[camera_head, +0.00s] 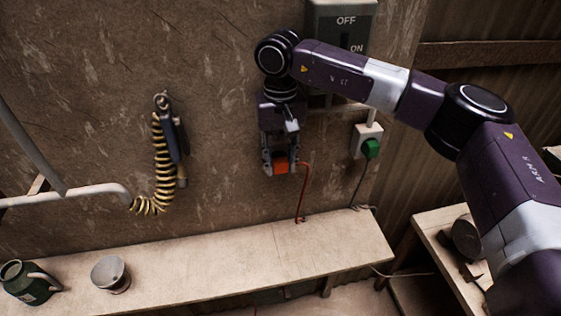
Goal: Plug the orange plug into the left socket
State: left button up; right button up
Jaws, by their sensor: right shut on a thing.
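My right gripper (281,168) points downward in front of the wall and is shut on the orange plug (281,164). A red cord (305,190) runs from the plug's right side down to the shelf. The left socket cannot be made out; my right arm and gripper cover part of the wall here. Another socket (359,141) to the right holds a green plug (371,148) with a dark cord. I cannot tell whether the orange plug touches the wall. My left gripper is not in view.
A grey OFF/ON switch box (345,20) is above, partly behind my right arm. A hanging tool with a yellow-black coiled hose (163,175) is on the wall at left. The shelf (215,262) below carries a green jug (25,283) and a grey cup (110,274); its right part is mostly clear.

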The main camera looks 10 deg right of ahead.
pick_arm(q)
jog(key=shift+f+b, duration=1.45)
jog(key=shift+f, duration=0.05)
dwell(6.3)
